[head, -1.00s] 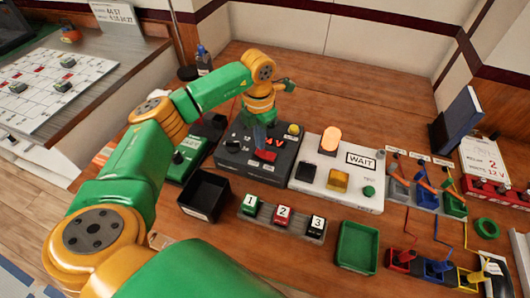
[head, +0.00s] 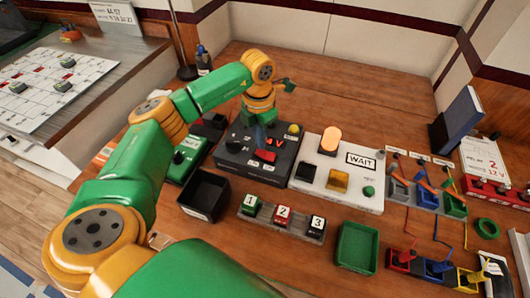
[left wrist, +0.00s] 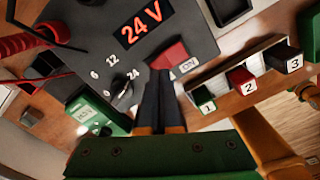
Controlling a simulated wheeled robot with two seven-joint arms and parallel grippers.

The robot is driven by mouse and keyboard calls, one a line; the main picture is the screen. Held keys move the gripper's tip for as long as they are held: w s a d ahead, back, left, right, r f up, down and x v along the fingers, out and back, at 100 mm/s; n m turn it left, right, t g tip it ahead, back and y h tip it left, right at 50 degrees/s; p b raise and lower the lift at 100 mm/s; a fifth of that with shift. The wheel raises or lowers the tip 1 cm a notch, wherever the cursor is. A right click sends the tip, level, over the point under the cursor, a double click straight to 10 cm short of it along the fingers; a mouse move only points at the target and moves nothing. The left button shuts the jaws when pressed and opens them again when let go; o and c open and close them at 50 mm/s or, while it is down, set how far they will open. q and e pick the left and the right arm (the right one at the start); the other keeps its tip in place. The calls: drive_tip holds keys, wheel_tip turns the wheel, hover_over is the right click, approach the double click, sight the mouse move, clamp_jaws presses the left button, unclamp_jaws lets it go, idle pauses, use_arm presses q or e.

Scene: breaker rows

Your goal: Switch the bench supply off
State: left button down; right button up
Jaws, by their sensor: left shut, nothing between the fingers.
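The bench supply (head: 235,163) is a dark grey box on the wooden bench. In the left wrist view its panel (left wrist: 200,45) has a red display reading 24 V (left wrist: 141,24), a round knob (left wrist: 118,88) among the marks 6, 12 and 24, and a red rocker switch (left wrist: 170,55) with ON printed beside it. The switch also shows in the head view (head: 266,156). My left gripper (left wrist: 160,78) is shut and empty, its dark fingertips right at the switch's near edge. I cannot tell whether they touch it. My right gripper is not in view.
A white panel (head: 313,186) with a lit orange lamp (head: 331,139) and a WAIT sign stands right of the supply. A numbered button row (head: 283,214), a black bin (head: 203,194) and a green tray (head: 357,246) are in front.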

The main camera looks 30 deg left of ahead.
use_arm(q)
drive_tip(key=shift+f+b, duration=0.8)
drive_tip(key=shift+f, duration=0.25)
idle(0.4)
wheel_tip(320, 180, up, 7)
drive_tip(key=p, duration=0.6)
drive_tip(key=shift+r, duration=0.15)
